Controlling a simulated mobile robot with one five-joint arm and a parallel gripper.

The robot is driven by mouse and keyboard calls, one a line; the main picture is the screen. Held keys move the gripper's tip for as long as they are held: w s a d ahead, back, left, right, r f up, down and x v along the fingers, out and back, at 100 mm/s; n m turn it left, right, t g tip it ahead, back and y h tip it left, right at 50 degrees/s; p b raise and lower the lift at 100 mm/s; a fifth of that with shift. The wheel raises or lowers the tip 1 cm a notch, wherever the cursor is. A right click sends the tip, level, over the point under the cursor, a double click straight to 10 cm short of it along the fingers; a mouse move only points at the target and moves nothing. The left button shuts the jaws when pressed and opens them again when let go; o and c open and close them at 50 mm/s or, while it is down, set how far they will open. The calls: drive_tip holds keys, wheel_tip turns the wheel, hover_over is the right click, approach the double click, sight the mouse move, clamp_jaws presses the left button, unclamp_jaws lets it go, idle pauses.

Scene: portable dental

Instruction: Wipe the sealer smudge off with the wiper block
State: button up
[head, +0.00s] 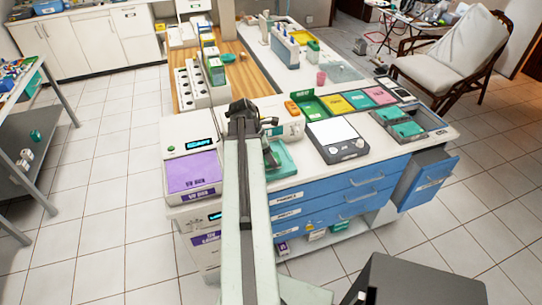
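My arm reaches forward over the near counter, and my dark gripper (245,116) is above its back left part. My arm and wrist hide the fingertips and part of the counter. I cannot tell whether my gripper is open or holds anything. I cannot tell whether this piece is the wiper block.
A purple-topped machine (194,171) with a display stands left of my arm. A scale-like device (336,138) and coloured trays (358,101) are to the right. A blue drawer (425,180) stands open at the right. Tiled floor (105,205) is clear at left.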

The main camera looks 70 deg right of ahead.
drive_tip(key=shift+f+b, duration=1.05)
drive_tip(key=shift+w+d+r, duration=0.15)
drive_tip(key=shift+w+d, duration=1)
drive_tip(key=shift+d, duration=0.3)
drive_tip(key=shift+w+d, duration=1.4)
drive_tip(key=shift+d, duration=0.15)
drive_tip(key=shift+s+a+f, duration=0.2)
drive_tip(key=shift+s+a, duration=1.1)
drive_tip(key=shift+a, duration=0.3)
drive_tip(key=shift+s+a+r, duration=0.1)
drive_tip(key=shift+s+a, duration=1.15)
drive_tip(key=shift+a, duration=0.2)
